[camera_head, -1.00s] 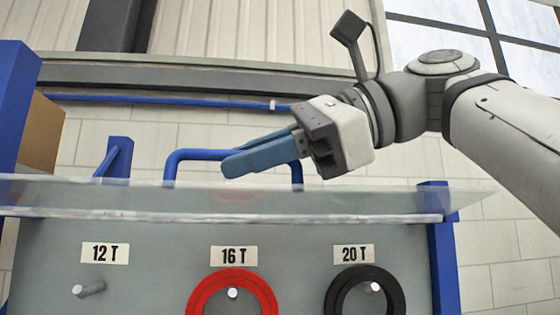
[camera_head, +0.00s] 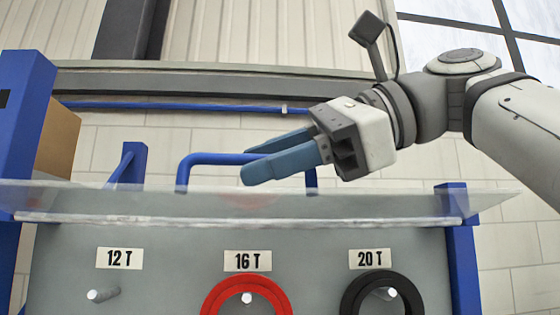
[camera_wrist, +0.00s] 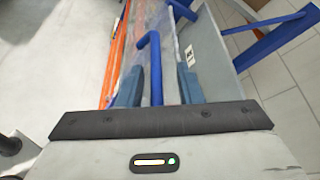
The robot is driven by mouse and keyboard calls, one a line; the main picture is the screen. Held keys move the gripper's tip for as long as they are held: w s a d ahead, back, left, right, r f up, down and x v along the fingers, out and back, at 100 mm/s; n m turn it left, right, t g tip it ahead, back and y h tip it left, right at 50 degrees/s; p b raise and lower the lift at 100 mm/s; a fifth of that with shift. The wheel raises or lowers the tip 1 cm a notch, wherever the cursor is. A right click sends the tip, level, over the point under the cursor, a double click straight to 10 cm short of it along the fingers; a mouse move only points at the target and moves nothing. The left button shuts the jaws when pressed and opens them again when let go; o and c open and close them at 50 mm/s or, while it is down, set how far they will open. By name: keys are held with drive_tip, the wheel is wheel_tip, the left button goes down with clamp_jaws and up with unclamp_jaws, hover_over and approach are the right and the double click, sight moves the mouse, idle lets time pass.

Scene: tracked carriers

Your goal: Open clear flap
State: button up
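The clear flap (camera_head: 100,198) shows as a thin see-through sheet, nearly edge-on, along the top of the grey panel (camera_head: 180,285). A blue U-shaped handle (camera_head: 215,158) rises behind the sheet's edge. My gripper (camera_head: 262,163) is above the flap, overlapping the handle's right part in the head view. In the wrist view the two blue fingers of my gripper (camera_wrist: 158,88) are apart, and the bent blue handle bar (camera_wrist: 155,65) runs between them. Neither finger clearly touches the bar. The fingers hide part of the handle in the head view.
A red ring (camera_head: 247,297) hangs under the 16 T label and a black ring (camera_head: 382,294) under 20 T. The 12 T peg (camera_head: 103,295) is bare. Blue posts (camera_head: 461,240) flank the panel. An orange bar (camera_wrist: 117,55) shows in the wrist view.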

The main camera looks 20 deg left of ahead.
drive_tip(key=v, duration=0.7)
drive_tip(key=shift+d, duration=0.1)
idle(0.5)
